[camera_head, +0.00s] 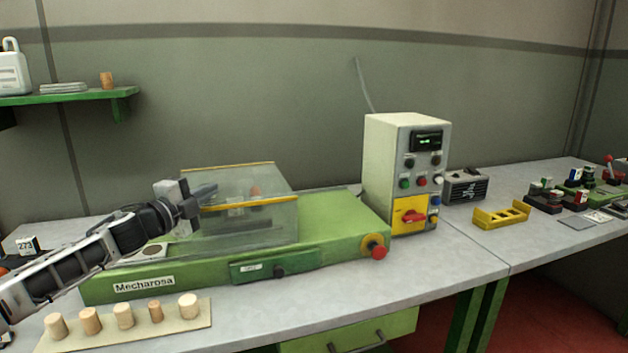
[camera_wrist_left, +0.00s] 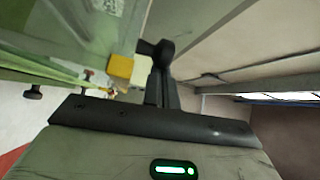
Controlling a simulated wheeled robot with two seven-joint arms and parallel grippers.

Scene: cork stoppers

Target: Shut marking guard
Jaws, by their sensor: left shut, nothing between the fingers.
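The marking guard (camera_head: 262,226) is a clear box-shaped cover with yellow edge strips, on the green Mecharosa machine (camera_head: 330,230). One yellow strip runs along its front, another higher at the back; I cannot tell exactly how far the guard stands open. My left gripper (camera_head: 196,204) is shut and empty at the guard's left end, by the front strip. In the left wrist view its dark fingers (camera_wrist_left: 157,50) are close to a yellow piece (camera_wrist_left: 120,66); whether they touch is unclear. A brownish item shows faintly through the guard. My right gripper is not in view.
Several cork stoppers (camera_head: 123,315) stand on a pale board in front of the machine. A red stop knob (camera_head: 376,252) sits at its right end. A control box (camera_head: 405,170) stands behind on the right. A yellow holder (camera_head: 501,215) lies farther right. The bench front is clear right of the board.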

